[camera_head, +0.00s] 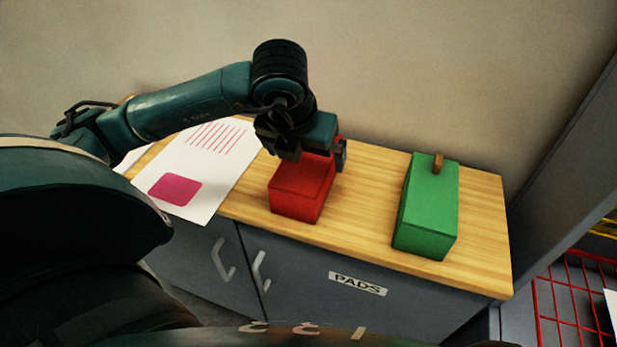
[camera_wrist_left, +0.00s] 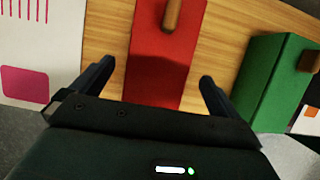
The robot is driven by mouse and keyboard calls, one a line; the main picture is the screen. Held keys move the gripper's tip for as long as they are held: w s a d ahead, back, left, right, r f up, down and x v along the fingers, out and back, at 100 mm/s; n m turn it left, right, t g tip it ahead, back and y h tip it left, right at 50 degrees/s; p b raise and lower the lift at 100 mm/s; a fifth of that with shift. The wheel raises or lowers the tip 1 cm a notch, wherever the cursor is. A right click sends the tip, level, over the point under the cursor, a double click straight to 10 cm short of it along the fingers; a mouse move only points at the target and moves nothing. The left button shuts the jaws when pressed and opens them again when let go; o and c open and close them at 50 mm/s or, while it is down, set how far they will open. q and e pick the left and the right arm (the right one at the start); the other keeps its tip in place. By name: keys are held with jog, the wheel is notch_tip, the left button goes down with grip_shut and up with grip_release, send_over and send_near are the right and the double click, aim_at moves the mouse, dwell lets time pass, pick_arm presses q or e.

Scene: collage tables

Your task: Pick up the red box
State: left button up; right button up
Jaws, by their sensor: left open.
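The red box (camera_head: 299,188) sits on the wooden top of a low cabinet in the head view. In the left wrist view the red box (camera_wrist_left: 160,70) lies between my open fingers, with a brown wooden handle (camera_wrist_left: 172,14) on its top. My left gripper (camera_head: 315,158) is open at the back part of the box, with a finger on either side; it also shows in the left wrist view (camera_wrist_left: 157,85). I cannot tell whether the fingers touch the box. The gripper hides the handle in the head view. My right gripper is not in view.
A green box (camera_head: 427,208) with a wooden handle stands to the right on the same wooden top (camera_head: 365,195). A white sheet with pink marks (camera_head: 210,170) lies to the left. A wall rises behind. A red wire rack (camera_head: 570,300) stands at the far right.

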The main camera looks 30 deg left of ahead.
aim_at(307, 160)
pick_arm(q)
jog(key=shift+x, duration=2.7)
jog(key=shift+w+a, duration=0.1)
jog(key=shift+w, duration=0.1)
jog(key=shift+c, duration=0.6)
jog(key=shift+r, duration=0.1)
jog(key=c, duration=0.9)
